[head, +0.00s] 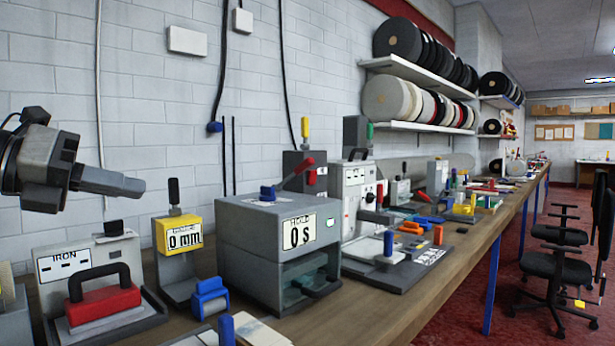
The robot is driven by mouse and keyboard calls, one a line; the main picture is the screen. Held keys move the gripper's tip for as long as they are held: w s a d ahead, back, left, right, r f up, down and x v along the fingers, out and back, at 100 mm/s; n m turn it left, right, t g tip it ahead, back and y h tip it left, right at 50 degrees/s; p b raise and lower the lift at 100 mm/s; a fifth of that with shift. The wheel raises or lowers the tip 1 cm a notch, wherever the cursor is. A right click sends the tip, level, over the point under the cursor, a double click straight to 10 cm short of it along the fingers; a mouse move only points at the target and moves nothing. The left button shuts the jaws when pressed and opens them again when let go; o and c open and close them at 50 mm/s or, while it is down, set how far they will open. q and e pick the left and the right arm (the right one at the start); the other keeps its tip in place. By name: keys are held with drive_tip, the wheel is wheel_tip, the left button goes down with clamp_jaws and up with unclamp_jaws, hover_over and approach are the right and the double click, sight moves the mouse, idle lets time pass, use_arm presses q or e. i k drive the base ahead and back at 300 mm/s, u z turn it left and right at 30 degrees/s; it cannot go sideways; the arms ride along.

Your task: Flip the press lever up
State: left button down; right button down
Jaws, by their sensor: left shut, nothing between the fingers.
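A grey box-shaped machine (250,240) stands on the bench with a "0 s" label on its front; the small word above it is hard to read. A lever with a red grip (299,168) rises from a blue part on its top and slants up to the right. I take this machine for the press. Its front has a dark opening with a handle. My left gripper (138,187) is shut and empty, pointing right, in the air left of the machine and apart from the lever. My right gripper is not in view.
A yellow "0 mm" device (178,235) with a black upright handle stands between my left gripper and the machine. A red iron (104,301) sits on a stand below. More tools crowd the bench (455,262) to the right. Chairs (551,268) stand beyond it.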

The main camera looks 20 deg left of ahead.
sight(309, 163)
drive_tip(key=i, duration=1.3)
